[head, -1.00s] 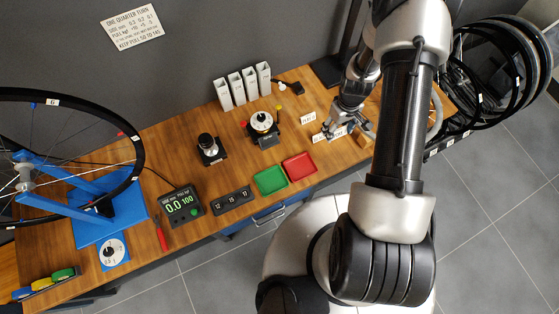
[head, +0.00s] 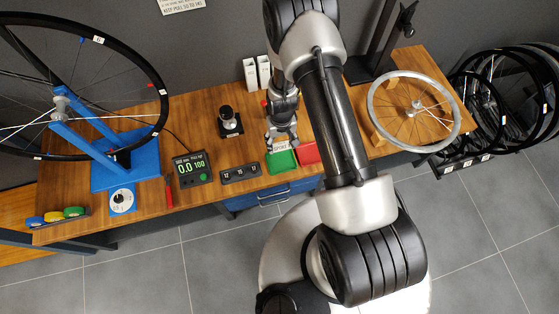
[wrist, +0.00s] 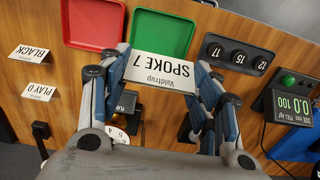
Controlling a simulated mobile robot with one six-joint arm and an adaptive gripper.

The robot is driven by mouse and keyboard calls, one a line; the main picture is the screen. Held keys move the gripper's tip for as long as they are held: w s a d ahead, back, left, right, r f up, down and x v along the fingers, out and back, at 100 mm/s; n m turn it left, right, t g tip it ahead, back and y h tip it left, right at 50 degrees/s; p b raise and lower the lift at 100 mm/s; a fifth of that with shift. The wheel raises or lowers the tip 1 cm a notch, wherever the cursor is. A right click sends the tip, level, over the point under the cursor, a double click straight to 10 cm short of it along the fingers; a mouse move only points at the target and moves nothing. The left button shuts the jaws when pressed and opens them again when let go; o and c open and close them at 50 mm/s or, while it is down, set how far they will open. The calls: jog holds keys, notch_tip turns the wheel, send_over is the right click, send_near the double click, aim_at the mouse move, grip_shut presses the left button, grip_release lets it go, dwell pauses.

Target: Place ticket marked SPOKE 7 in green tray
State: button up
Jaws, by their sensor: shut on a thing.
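A white ticket marked SPOKE 7 (wrist: 163,70) is held between the fingers of my gripper (wrist: 155,85) in the wrist view. In the head view the ticket (head: 279,147) shows small under my gripper (head: 282,140). The green tray (wrist: 162,25) lies on the bench, and in the wrist view the ticket overlaps its near edge. In the head view the tray (head: 283,162) is just below the fingertips. I cannot tell how high the ticket is above it.
The red tray (wrist: 92,20) adjoins the green one. Tickets reading BLACK (wrist: 29,53) and PLAY 0 (wrist: 39,91) stand on the bench. A numbered block (wrist: 238,54) and a display reading 0.0 (wrist: 290,108) are on the tray's other side.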

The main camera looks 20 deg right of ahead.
aim_at(281, 162)
notch_tip(281, 162, down, 14)
jog(key=b, duration=0.3)
jog(key=shift+r, duration=0.15)
jog(key=shift+b, duration=0.35)
jog(key=shift+o, duration=1.2)
jog(key=o, duration=0.5)
jog(key=shift+c, duration=0.2)
